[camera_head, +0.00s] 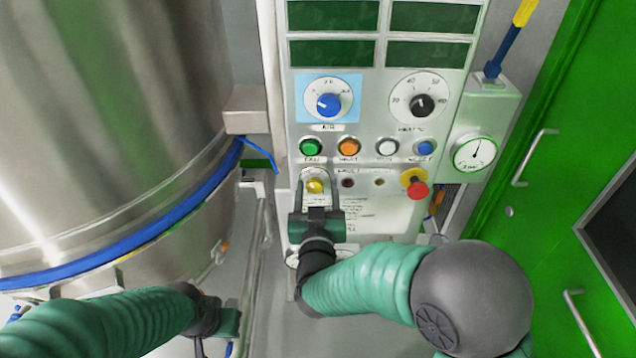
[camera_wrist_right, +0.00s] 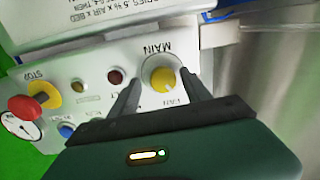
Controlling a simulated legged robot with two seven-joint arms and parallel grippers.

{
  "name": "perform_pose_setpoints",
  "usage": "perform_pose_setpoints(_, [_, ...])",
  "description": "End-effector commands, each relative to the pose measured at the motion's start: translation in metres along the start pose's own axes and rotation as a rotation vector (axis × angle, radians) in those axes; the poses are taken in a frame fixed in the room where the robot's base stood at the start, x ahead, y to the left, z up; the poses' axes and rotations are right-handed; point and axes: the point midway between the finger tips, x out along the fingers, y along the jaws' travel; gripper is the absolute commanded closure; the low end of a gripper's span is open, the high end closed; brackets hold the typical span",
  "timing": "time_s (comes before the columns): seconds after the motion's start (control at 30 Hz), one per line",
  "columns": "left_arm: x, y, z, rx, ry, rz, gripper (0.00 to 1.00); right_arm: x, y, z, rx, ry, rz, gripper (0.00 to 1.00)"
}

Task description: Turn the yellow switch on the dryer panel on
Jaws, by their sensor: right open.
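The yellow switch (camera_head: 316,186) sits on a round white plate low on the left of the dryer panel (camera_head: 372,152). It also shows in the right wrist view (camera_wrist_right: 163,80), under an upside-down label "MAIN". My right gripper (camera_head: 315,193) is open, with one finger on each side of the switch. In the wrist view a gap shows between the switch and each finger (camera_wrist_right: 164,90); I cannot tell if either touches it. My left gripper (camera_head: 222,328) is low at the left, away from the panel, and its fingers are not clear.
A red stop button (camera_head: 416,189) on a yellow base is right of the switch. Green, orange, white and blue buttons (camera_head: 349,147) run above it, under a blue dial (camera_head: 329,105) and a black dial (camera_head: 422,104). A steel vessel (camera_head: 110,130) stands left, green cabinet doors (camera_head: 540,215) right.

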Motion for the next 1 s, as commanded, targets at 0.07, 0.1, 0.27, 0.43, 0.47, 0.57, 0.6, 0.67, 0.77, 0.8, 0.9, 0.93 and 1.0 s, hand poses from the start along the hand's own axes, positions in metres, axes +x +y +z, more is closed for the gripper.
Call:
perform_pose_setpoints(0.07, [0.000, 0.000, 0.000, 0.000, 0.000, 0.000, 1.00, 0.001, 0.000, 0.001, 0.000, -0.001, 0.000, 0.44])
perform_pose_setpoints(0.1, [0.000, 0.000, 0.000, 0.000, 0.000, 0.000, 1.00, 0.002, 0.000, 0.001, 0.000, -0.001, 0.000, 0.47])
perform_pose_setpoints(0.27, [0.000, 0.000, 0.000, 0.000, 0.000, 0.000, 1.00, 0.003, 0.000, 0.002, 0.000, -0.003, 0.000, 0.68])
perform_pose_setpoints(0.43, [0.000, 0.000, 0.000, 0.000, 0.000, 0.000, 1.00, 0.003, -0.001, 0.002, 0.000, -0.003, -0.002, 0.90])
perform_pose_setpoints(0.47, [0.000, 0.000, 0.000, 0.000, 0.000, 0.000, 1.00, 0.003, -0.001, 0.002, 0.000, -0.003, -0.003, 0.94])
perform_pose_setpoints(0.57, [0.000, 0.000, 0.000, 0.000, 0.000, 0.000, 1.00, 0.002, -0.001, 0.002, 0.000, -0.003, -0.003, 1.00])
perform_pose_setpoints(0.6, [0.000, 0.000, 0.000, 0.000, 0.000, 0.000, 1.00, 0.002, -0.001, 0.002, 0.000, -0.003, -0.002, 1.00])
perform_pose_setpoints(0.67, [0.000, 0.000, 0.000, 0.000, 0.000, 0.000, 1.00, 0.002, -0.001, 0.002, 0.001, -0.003, -0.002, 1.00])
perform_pose_setpoints(0.77, [0.002, 0.000, 0.000, 0.000, 0.000, 0.000, 1.00, 0.002, 0.000, 0.002, 0.008, -0.003, -0.001, 1.00])
perform_pose_setpoints(0.8, [0.003, 0.000, 0.001, 0.000, 0.000, 0.000, 1.00, 0.002, 0.000, 0.002, 0.014, -0.003, -0.001, 1.00])
perform_pose_setpoints(0.9, [0.006, 0.000, 0.001, 0.000, 0.000, 0.000, 1.00, 0.002, 0.000, 0.003, 0.042, -0.002, -0.001, 1.00])
perform_pose_setpoints(0.93, [0.007, 0.000, 0.002, 0.000, 0.000, 0.000, 1.00, 0.002, 0.000, 0.003, 0.052, -0.002, -0.001, 1.00])
perform_pose_setpoints(1.0, [0.011, 0.000, 0.003, 0.000, 0.000, 0.000, 1.00, 0.002, 0.000, 0.004, 0.085, -0.002, -0.001, 1.00])
